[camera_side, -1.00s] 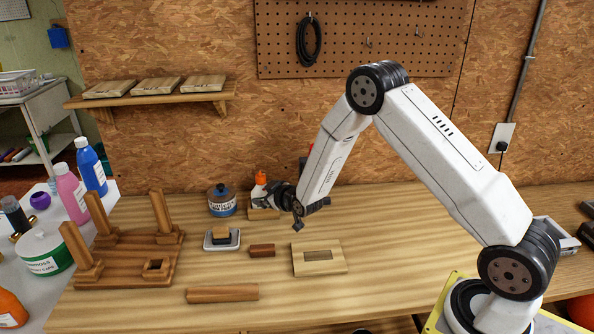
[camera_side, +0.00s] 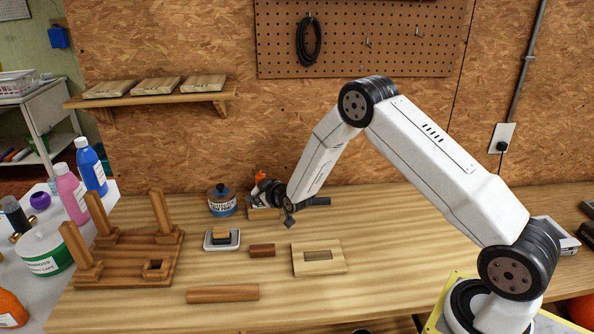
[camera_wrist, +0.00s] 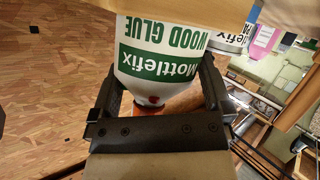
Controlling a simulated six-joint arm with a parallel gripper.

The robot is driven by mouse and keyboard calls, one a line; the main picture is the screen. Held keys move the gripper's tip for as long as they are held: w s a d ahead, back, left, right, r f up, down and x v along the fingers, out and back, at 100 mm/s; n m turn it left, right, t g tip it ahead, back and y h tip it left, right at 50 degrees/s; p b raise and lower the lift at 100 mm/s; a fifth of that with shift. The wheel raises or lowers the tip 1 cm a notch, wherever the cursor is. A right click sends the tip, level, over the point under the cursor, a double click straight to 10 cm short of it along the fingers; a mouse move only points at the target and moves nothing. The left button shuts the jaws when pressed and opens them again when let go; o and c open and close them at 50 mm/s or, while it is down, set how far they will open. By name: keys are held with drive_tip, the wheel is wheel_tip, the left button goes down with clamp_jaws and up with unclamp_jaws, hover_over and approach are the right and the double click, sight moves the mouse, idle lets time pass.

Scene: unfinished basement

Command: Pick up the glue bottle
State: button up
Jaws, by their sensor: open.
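The glue bottle (camera_side: 261,177) stands at the back of the bench, in or behind a small wooden holder (camera_side: 263,214). Its orange tip shows, and my gripper (camera_side: 265,191) hides most of its white body. In the wrist view the white glue bottle (camera_wrist: 160,62), with its green Mottlefix wood glue label, appears upside down. It lies between the two black fingers of my gripper (camera_wrist: 162,88). The fingers are open, one on each side of the bottle. I cannot tell whether either finger touches it.
In front are a small tray with a block (camera_side: 222,240), a brown block (camera_side: 262,250), a slotted wooden plate (camera_side: 319,259) and a wooden bar (camera_side: 223,294). A peg rack (camera_side: 124,268) is at left.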

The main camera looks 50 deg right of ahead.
drive_tip(key=c, duration=0.9)
drive_tip(key=shift+r, duration=0.2)
wheel_tip(320, 180, up, 18)
drive_tip(key=shift+f, duration=0.15)
idle(0.7)
drive_tip(key=shift+r, duration=3)
